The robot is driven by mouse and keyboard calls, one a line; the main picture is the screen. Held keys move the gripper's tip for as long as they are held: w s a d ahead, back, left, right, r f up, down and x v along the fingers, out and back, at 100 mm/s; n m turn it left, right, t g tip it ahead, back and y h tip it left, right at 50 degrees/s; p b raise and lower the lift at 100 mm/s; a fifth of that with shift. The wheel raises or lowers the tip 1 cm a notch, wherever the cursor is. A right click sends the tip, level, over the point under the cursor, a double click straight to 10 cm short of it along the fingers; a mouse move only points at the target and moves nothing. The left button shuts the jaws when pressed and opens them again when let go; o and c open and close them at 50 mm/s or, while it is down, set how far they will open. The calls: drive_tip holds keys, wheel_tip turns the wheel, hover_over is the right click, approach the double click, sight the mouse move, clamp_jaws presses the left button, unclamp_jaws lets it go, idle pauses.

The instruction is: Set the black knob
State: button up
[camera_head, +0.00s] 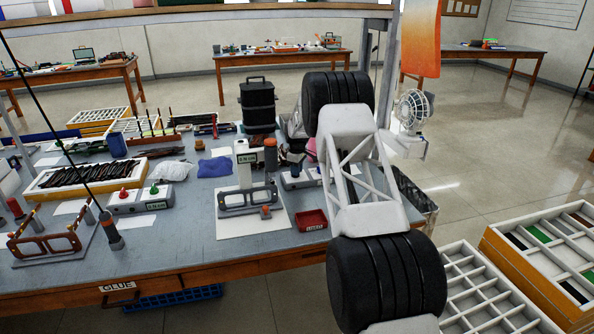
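A grey control box (300,181) with a small green display stands right of centre on the bench, partly behind my arm. A dark knob-like part (295,170) shows on top of it; it is too small to tell whether it is black or which way it is set. Another grey box (139,204) to the left carries a red knob (124,194), a green knob (154,189) and a green display. My white arm with black joints rises at the right and covers part of the bench. My gripper is not visible.
A glasses-frame fixture (248,201) sits on a white sheet (250,225) in the middle. A red tray (311,220) lies near my arm. The bench's front middle (180,240) is clear.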

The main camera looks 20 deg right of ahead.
drive_tip(key=shift+o, duration=1.4)
drive_tip(key=shift+r, duration=3.9)
